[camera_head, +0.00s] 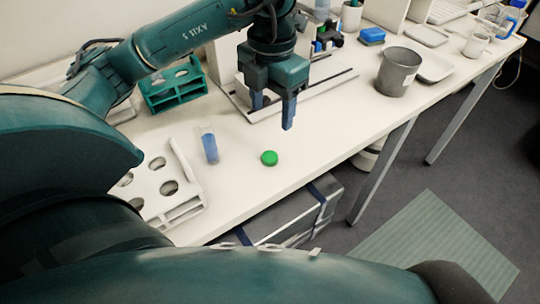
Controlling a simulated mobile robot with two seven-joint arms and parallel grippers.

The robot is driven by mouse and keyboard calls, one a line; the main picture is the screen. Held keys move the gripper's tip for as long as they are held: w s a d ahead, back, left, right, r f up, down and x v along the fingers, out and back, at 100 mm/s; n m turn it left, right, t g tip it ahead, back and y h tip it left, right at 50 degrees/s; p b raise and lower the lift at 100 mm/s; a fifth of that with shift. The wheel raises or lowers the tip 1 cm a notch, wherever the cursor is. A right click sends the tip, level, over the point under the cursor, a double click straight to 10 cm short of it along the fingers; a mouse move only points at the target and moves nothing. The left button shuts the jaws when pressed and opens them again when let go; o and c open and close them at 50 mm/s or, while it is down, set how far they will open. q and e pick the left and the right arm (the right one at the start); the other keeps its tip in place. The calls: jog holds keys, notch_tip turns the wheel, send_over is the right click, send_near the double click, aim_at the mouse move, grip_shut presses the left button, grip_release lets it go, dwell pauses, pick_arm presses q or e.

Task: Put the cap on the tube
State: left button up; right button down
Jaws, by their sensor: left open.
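A small round green cap (269,158) lies on the white table near its front edge. A clear tube with blue contents (209,146) is to the left of the cap, apart from it, near the white rack; I cannot tell what holds it up. My left gripper (288,118) points down above the table, up and to the right of the cap and apart from it. It is open, with blue fingertips and nothing visible between them. My right gripper does not show.
A white rack with holes (158,210) is at the table's left front, and a green rack (176,90) stands behind it. A grey bin (397,72), a tray and a blue box (372,35) are at the right. The table between cap and bin is fairly clear.

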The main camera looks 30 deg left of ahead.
pick_arm(q)
send_over(271, 156)
notch_tip(271, 156, down, 7)
dwell(0.4)
jog(key=shift+f+p, duration=0.35)
jog(key=shift+f, duration=2.3)
jog(key=shift+c, duration=0.3)
jog(key=c, duration=1)
notch_tip(271, 156, up, 10)
